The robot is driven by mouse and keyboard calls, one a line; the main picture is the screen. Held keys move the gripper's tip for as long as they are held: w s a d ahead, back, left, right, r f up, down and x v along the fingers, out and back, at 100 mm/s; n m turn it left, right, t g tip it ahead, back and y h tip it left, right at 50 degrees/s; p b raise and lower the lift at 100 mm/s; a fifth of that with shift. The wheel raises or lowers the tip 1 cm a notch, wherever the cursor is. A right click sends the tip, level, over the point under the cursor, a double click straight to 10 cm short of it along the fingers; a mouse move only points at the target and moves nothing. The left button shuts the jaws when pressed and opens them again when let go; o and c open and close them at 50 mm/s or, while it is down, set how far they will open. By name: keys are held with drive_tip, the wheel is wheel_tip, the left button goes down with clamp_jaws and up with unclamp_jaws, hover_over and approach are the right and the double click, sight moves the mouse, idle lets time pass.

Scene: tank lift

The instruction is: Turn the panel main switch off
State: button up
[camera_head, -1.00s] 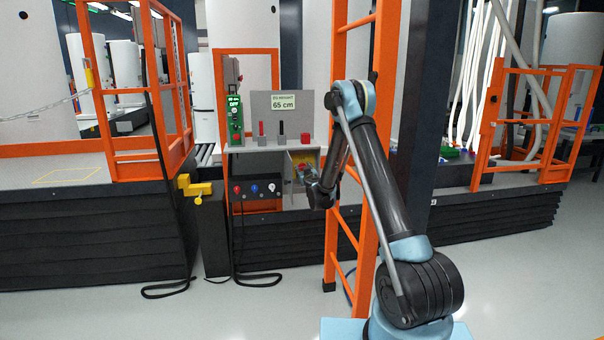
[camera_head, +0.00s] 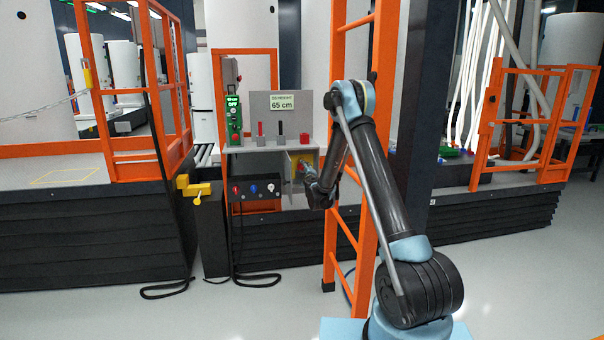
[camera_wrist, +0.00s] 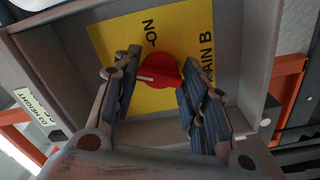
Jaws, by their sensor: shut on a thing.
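The panel main switch is a round red knob (camera_wrist: 158,70) on a yellow plate (camera_wrist: 112,40) inside a grey box, seen close in the wrist view. A white mark on the knob points left in that view. Black lettering, partly hidden, stands on the plate. My gripper (camera_wrist: 160,72) has one finger on each side of the knob and is shut on it. In the head view my gripper (camera_head: 308,172) reaches into the open box below the counter, in front of the yellow plate (camera_head: 294,157), and hides most of the knob.
Above the box, a counter holds a green unit (camera_head: 234,118), several small controls and a "65 cm" sign (camera_head: 281,102). Red, blue and white knobs (camera_head: 254,189) sit lower left. An orange ladder frame (camera_head: 340,245) stands close to my arm. Cables lie on the floor.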

drive_tip(key=n, duration=0.5)
drive_tip(key=shift+s+a, duration=0.15)
idle(0.4)
drive_tip(key=o, duration=1.1)
drive_tip(key=shift+f, duration=0.1)
drive_tip(key=shift+c, duration=0.2)
drive_tip(key=shift+s, duration=0.2)
drive_tip(key=v, duration=1.1)
drive_tip(key=shift+s, duration=0.15)
